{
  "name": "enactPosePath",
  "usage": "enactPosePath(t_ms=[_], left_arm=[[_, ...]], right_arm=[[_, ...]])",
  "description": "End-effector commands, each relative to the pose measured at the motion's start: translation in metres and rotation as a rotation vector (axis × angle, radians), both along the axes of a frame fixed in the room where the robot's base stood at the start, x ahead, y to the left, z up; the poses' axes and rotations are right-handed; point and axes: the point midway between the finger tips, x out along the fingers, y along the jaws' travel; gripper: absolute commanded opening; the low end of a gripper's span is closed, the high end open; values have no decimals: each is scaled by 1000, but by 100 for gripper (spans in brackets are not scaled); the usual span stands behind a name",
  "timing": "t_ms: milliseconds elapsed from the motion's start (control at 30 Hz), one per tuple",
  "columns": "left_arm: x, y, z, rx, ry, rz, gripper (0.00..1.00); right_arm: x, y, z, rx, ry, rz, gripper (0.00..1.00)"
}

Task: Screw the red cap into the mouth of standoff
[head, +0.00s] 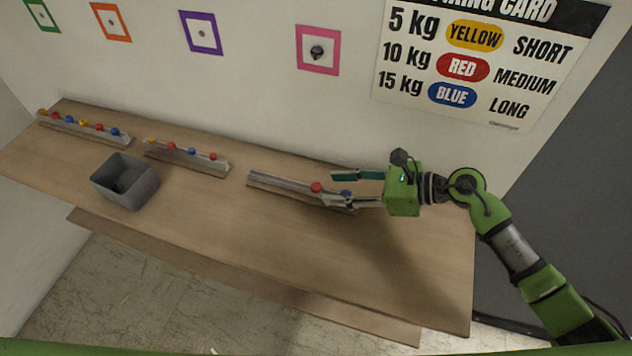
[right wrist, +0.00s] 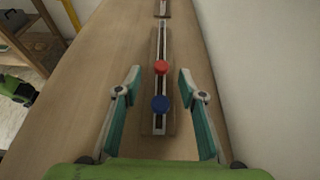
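A red cap (head: 317,187) sits on the rightmost rack (head: 282,183); it also shows in the right wrist view (right wrist: 161,67). A blue cap (head: 346,194) sits on the same rack, nearer my wrist. My right gripper (head: 331,187) is open and empty, its fingers pointing along the rack. In the right wrist view its fingertips (right wrist: 160,72) lie on either side of the red cap, apart from it; their height above the rack is unclear. A dark standoff (head: 317,51) sticks out of the wall inside the pink frame (head: 334,66). My left gripper is not in view.
A middle rack (head: 187,158) and a left rack (head: 85,131) hold more coloured caps. A grey open bin (head: 125,182) stands in front of them. The table's front right is clear.

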Motion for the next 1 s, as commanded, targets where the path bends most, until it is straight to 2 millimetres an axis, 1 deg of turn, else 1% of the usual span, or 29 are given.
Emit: enactPosePath(t_ms=[33, 167, 233, 400, 500, 633, 833, 867, 900, 967, 1000], left_arm=[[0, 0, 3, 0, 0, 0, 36], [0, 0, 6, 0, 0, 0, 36], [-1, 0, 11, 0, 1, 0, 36], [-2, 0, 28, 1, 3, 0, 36], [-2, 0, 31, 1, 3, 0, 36], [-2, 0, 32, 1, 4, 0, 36], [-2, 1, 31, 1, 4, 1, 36], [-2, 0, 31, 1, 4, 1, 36], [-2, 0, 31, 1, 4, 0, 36], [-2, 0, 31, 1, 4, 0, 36], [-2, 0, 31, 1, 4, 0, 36]], right_arm=[[2, 4, 0, 1, 0, 0, 37], [3, 10, -3, 0, -1, 0, 37], [6, 16, -3, 2, 2, 0, 37], [15, 36, -8, 2, 1, -1, 37], [18, 47, -15, 2, 1, -2, 37], [20, 53, -21, 0, -1, -1, 37], [20, 53, -22, -2, -2, 0, 37], [20, 53, -22, -2, -2, 0, 32], [20, 53, -22, -2, -2, 0, 22], [20, 53, -22, -2, -2, 0, 6], [20, 52, -22, -1, -1, -1, 5]])
